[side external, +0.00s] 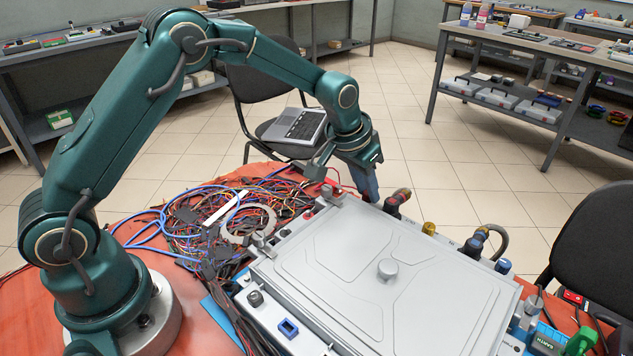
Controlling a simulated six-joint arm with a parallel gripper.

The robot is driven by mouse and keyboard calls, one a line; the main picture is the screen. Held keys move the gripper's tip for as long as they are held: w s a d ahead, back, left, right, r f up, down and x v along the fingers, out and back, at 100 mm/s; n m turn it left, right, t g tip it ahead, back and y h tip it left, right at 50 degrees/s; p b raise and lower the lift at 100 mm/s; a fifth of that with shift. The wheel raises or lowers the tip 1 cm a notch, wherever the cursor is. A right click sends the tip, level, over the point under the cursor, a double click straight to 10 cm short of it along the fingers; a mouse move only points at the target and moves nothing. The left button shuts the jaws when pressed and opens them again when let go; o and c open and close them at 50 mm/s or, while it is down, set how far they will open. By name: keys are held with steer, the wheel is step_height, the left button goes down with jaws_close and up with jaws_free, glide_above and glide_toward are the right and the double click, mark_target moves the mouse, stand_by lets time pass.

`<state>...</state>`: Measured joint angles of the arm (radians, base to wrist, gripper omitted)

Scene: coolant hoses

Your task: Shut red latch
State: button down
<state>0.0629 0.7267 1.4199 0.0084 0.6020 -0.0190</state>
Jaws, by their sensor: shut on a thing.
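The red latch (333,194) is at the back left corner of the large grey lidded case (390,262). It is small in this view, and how far it is turned cannot be made out. My gripper (346,176) is at this corner, low over the latch, with its fingers pointing down. It is shut on the red latch, but the contact between fingers and latch is partly hidden.
Hose ends with red (401,197), yellow (429,228) and blue (481,233) parts line the case's back right edge. Tangled wires (215,215) cover the orange table left of the case.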

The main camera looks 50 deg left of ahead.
steer(key=shift+m+h, duration=0.3)
steer(key=shift+m, duration=0.4)
steer(key=c, duration=0.7)
jaws_free()
steer(key=shift+v, duration=2.6)
